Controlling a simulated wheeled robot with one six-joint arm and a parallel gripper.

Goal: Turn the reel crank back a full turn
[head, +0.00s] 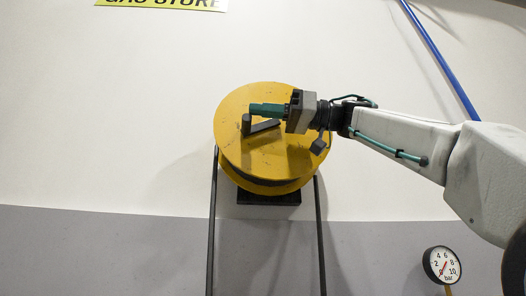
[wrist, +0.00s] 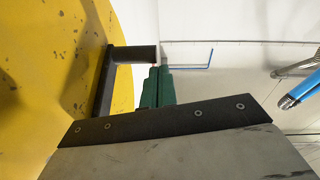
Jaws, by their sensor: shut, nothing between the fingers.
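The yellow reel (head: 240,150) is mounted on the wall in the head view. Its dark crank arm (head: 265,127) runs from near the middle toward the left. The crank handle (head: 246,124) stands out at the arm's left end. My gripper (head: 252,108) is in front of the reel with its green fingers shut, their tips at the top of the handle. In the wrist view the green fingers (wrist: 156,88) are close beside the crank handle (wrist: 135,54) and the yellow reel face (wrist: 50,60). Nothing shows between the fingers. I cannot tell whether they touch the handle.
A black hose (head: 212,225) hangs at the reel's left, another (head: 320,235) at its right. A pressure gauge (head: 441,265) is at the lower right. A blue pipe (head: 440,60) slants down at the upper right. The wall left of the reel is clear.

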